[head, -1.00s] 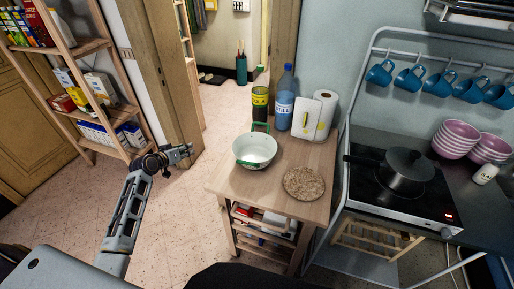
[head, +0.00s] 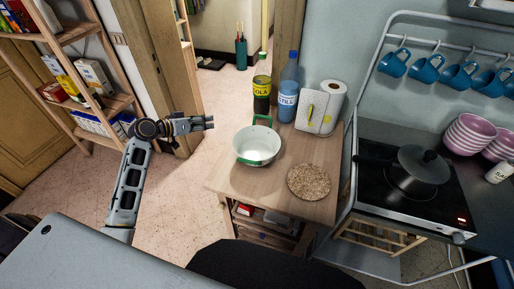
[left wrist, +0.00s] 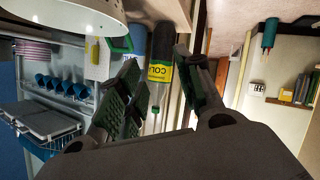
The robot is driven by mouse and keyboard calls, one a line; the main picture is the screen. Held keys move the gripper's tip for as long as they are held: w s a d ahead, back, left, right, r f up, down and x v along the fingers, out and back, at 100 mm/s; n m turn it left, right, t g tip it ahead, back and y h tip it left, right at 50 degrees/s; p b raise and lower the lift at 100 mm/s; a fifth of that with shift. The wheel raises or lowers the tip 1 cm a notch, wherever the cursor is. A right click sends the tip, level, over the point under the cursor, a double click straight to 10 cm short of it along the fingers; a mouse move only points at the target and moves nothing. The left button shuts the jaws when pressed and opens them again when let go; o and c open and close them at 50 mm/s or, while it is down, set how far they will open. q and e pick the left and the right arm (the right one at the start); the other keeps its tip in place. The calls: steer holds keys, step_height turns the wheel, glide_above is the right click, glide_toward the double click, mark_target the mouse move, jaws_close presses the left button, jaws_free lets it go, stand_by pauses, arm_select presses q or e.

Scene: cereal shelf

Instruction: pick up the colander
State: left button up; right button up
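The colander (head: 257,146) is a white bowl with green handles, upright on the small wooden cart top (head: 228,183). Its pale rim and side (left wrist: 75,12) also show at the top left of the left wrist view. My left gripper (head: 210,122) is in the air to the left of the colander and apart from it, pointing right. In the left wrist view its two fingers (left wrist: 158,88) are spread with nothing held between them; a cola bottle shows in the background of the gap. My right gripper is not in view.
A round cork mat (head: 309,181) lies in front. A stove with a pan (head: 417,171) is right.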

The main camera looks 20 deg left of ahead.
arm_select(q)
steer(key=s+d+m+g+h, duration=0.1)
steer(key=s+d+f+m+g, duration=0.1)
steer(key=d+m, duration=0.1)
steer(key=shift+s+d+f+h, duration=0.1)
steer(key=shift+s+d+h, duration=0.05)
steer(key=shift+s+h, duration=0.25)
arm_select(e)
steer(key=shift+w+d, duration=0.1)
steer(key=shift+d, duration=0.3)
arm_select(q)
steer(key=p+x, duration=0.1)
steer(key=x, duration=0.7)
steer(key=shift+w+d+f, duration=0.15)
steer(key=shift+d+f, duration=0.05)
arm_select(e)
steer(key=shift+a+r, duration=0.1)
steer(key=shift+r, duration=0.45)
